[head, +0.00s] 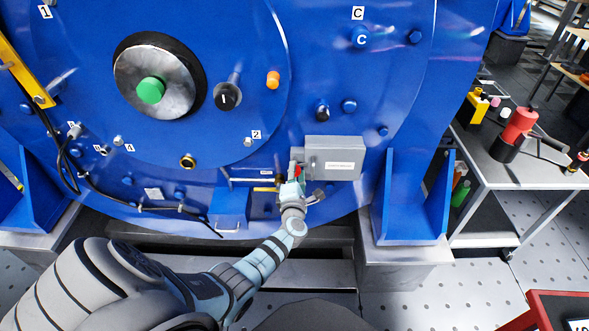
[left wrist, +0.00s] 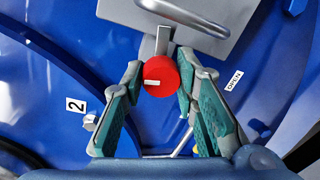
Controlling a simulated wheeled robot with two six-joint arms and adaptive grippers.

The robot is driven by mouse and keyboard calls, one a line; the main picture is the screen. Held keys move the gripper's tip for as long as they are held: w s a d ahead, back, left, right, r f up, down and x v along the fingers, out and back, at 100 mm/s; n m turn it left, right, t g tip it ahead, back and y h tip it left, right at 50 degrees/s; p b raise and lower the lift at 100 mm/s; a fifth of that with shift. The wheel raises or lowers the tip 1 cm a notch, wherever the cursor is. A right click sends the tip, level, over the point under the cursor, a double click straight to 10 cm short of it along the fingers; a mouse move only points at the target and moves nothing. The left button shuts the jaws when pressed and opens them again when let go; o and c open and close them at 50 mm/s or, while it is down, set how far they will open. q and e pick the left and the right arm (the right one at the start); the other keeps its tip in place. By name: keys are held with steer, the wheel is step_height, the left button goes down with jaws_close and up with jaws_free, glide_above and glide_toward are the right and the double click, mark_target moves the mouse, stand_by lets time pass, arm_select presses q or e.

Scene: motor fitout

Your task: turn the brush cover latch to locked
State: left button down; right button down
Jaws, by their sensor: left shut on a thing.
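The brush cover is a grey metal box (head: 335,147) low on the blue motor face, right of centre; its plate also shows at the top of the left wrist view (left wrist: 125,12). The latch is a short grey lever (left wrist: 162,42) with a round red knob (left wrist: 160,77), beside the cover's left edge in the head view. My left gripper (head: 296,180) reaches up to it. In the left wrist view its fingers (left wrist: 166,78) are closed on either side of the red knob. My right gripper is out of view.
A shaft hub with a green centre (head: 150,90) and a black knob (head: 228,96) stand out up and left. A blue bracket (head: 405,205) rises right of the cover. A side table (head: 500,170) with tools stands at the right.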

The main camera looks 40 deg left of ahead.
arm_select(q)
steer(key=shift+m+p, duration=0.4)
steer(key=shift+m, duration=0.8)
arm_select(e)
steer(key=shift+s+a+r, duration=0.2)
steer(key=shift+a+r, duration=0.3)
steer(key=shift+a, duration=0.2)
arm_select(q)
steer(key=shift+f, duration=0.1)
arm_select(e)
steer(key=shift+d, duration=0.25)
arm_select(q)
steer(key=c, duration=1.5)
jaws_free()
steer(key=shift+d, duration=0.1)
steer(key=shift+o, duration=1.1)
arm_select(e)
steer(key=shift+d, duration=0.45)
arm_select(q)
steer(key=v, duration=1.2)
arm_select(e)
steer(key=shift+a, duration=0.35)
arm_select(q)
steer(key=shift+w, duration=0.1)
